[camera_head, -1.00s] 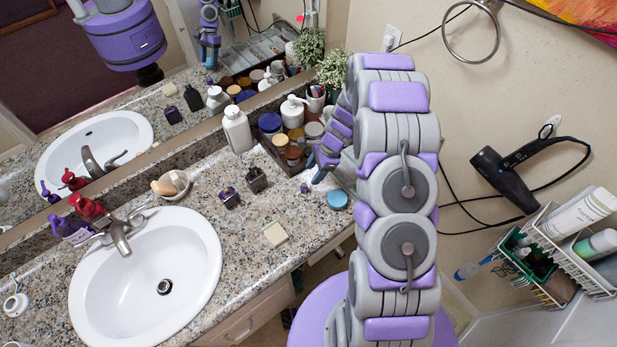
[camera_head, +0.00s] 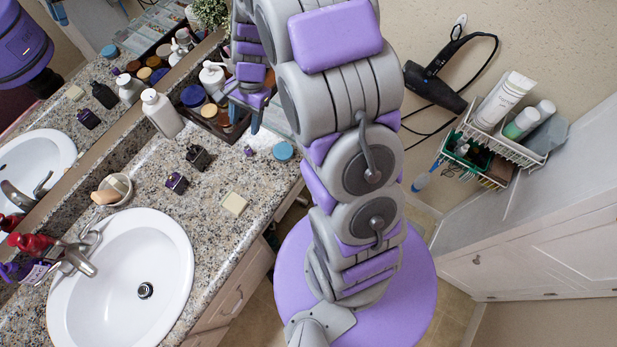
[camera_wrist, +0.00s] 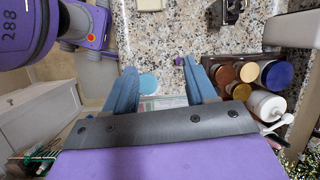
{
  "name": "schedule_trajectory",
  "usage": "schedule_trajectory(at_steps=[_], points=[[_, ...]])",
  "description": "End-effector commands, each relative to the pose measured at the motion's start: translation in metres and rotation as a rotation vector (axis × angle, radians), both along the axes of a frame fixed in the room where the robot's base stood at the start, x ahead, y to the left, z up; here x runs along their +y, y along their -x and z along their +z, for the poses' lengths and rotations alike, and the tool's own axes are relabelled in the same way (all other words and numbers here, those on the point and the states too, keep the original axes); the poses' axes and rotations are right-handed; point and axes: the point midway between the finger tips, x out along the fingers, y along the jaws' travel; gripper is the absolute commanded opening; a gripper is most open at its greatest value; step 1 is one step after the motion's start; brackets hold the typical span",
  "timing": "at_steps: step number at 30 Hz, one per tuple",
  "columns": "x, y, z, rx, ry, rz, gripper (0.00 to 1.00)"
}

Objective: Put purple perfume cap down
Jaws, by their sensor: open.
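The small purple perfume cap (camera_head: 248,151) rests on the granite counter (camera_head: 140,172), near the front of the dark tray. It also shows in the wrist view (camera_wrist: 179,61), close to the right fingertip. My gripper (camera_head: 246,120) is over the counter by the tray, partly hidden by my arm. In the wrist view my gripper (camera_wrist: 160,70) has its two blue fingers wide apart with nothing held between them. The cap looks apart from the fingers. A purple perfume bottle (camera_head: 176,183) and a dark bottle (camera_head: 198,157) stand on the counter to the left.
The dark tray (camera_wrist: 226,60) of jars and bottles is beside the right finger. A blue round lid (camera_head: 283,151) lies to the cap's right. A cream square (camera_head: 233,203) lies near the counter's front edge. The sink (camera_head: 122,285) is at left. Bare counter surrounds the perfume bottles.

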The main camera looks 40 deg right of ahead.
Motion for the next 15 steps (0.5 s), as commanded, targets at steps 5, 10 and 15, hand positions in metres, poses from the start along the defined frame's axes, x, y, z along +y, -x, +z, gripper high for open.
schedule_trajectory(at_steps=[5, 10, 15], points=[[0.012, 0.039, 0.044, -0.034, 0.021, 0.18, 0.56], [0.02, 0.08, 0.078, -0.061, 0.045, 0.347, 0.56], [0.023, 0.124, 0.106, -0.081, 0.07, 0.513, 0.56]])
